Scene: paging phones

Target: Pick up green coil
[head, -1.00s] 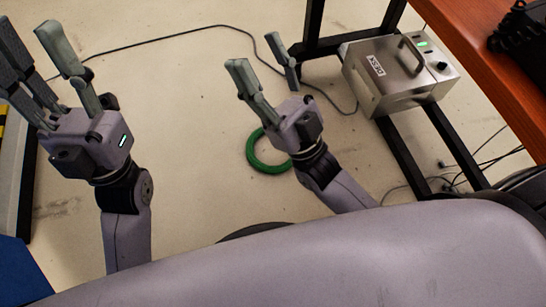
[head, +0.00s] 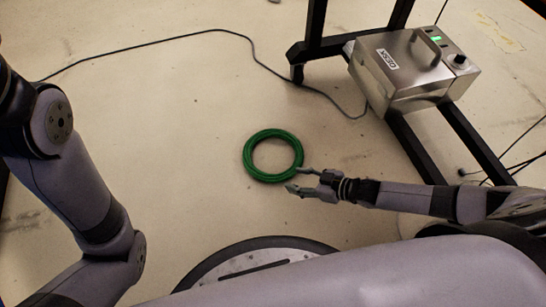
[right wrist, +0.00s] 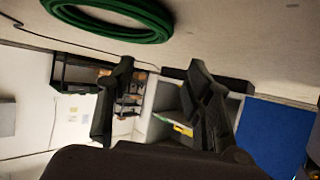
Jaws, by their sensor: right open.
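The green coil (head: 248,155) is a ring lying flat on the pale floor near the middle of the head view. My right gripper (head: 295,179) reaches in from the right, with its fingertips at the coil's lower right edge. Its fingers are apart with nothing between them. I cannot tell whether a finger touches the coil. In the right wrist view the coil (right wrist: 110,33) is at the top left, beyond the two spread fingers (right wrist: 158,75). My left arm shows at the left of the head view, but its gripper is out of the picture.
A steel box (head: 415,75) with a handle and a green light sits on a black frame (head: 415,150) at the right. A thin dark cable (head: 170,37) runs across the floor behind the coil. The floor around the coil is clear. A blue panel (right wrist: 272,135) shows in the right wrist view.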

